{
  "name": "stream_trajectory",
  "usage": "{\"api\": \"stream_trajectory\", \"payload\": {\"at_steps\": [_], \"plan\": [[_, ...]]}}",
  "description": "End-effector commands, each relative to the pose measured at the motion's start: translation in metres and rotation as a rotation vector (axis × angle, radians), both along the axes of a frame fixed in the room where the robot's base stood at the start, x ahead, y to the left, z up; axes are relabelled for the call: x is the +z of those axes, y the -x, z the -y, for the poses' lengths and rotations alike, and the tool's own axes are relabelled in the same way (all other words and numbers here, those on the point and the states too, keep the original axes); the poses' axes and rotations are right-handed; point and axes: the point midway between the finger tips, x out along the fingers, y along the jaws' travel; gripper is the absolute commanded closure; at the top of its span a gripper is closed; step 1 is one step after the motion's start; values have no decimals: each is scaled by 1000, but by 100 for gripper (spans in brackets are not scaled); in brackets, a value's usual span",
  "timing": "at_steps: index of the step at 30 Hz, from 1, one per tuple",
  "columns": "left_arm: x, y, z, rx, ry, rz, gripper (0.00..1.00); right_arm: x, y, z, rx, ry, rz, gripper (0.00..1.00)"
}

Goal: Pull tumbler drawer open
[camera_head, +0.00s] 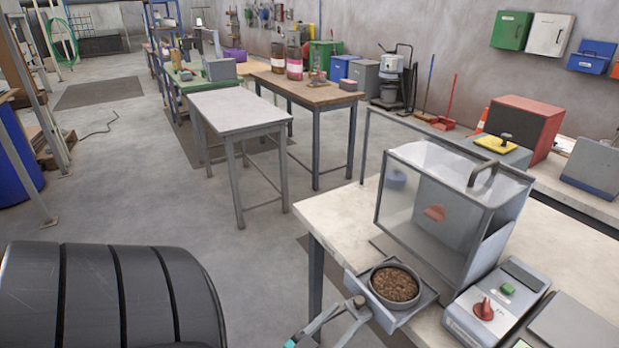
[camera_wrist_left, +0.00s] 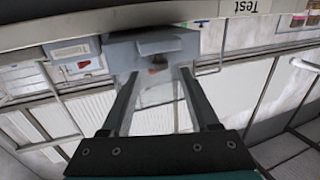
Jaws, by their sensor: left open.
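The tumbler drawer (camera_head: 416,312) is a grey tray that stands out in front of the clear-sided tumbler housing (camera_head: 425,225), at the table's front edge. A round grey bowl of brown pellets (camera_head: 395,285) sits in it. A small grey handle (camera_head: 358,300) is on the drawer's near left side. My left gripper (camera_head: 350,311) is open at this handle, its fingertips close to it; I cannot tell whether they touch. In the left wrist view, the open fingers (camera_wrist_left: 159,74) point at the grey drawer front (camera_wrist_left: 155,45), with nothing clearly held between them. My right gripper is not in view.
A control box (camera_head: 497,307) with a red knob and green button stands right of the housing on the pale table (camera_head: 335,215). A grey table (camera_head: 238,112) and a wooden-topped table (camera_head: 310,92) stand behind.

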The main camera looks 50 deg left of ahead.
Motion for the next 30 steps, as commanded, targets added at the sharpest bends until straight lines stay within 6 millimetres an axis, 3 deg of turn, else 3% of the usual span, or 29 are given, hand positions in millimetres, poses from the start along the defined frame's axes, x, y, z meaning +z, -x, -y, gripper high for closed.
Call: {"api": "stream_trajectory", "payload": {"at_steps": [9, 15, 30], "plan": [[-1, 72, 13, 1, 0, -4, 39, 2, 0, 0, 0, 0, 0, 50], [0, 99, 18, 0, -1, -1, 39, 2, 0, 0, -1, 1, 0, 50], [0, 108, 20, 0, -1, 1, 39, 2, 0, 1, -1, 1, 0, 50]]}}
